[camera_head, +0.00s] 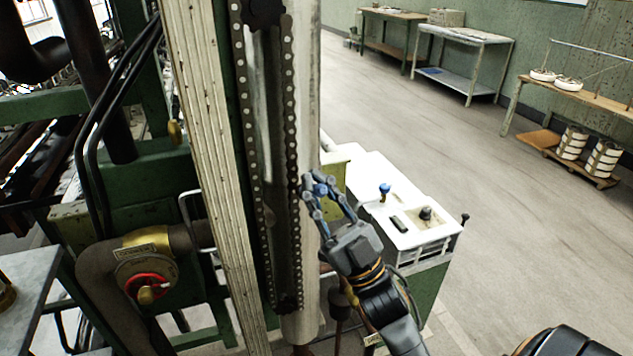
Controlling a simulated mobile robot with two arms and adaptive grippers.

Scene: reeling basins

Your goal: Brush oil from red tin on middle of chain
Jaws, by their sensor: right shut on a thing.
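The chain (290,110) is a long dark loop with pale round pins, running in two near-vertical strands between a sprocket at the top and one at the bottom. My right gripper (314,186) is beside the middle of the right strand, its fingers pointing up and left. It is shut on a slim thing, probably the brush, mostly hidden by the fingers. I cannot tell whether its tip touches the chain. No red tin can be made out. My left gripper is not in view.
A pale post (205,130) stands left of the chain. A white-topped cabinet (363,170) with a blue knob (384,188) is close behind my right gripper. A red-ringed valve (148,284) is lower left. Open floor (530,240) lies to the right; tables line the far wall.

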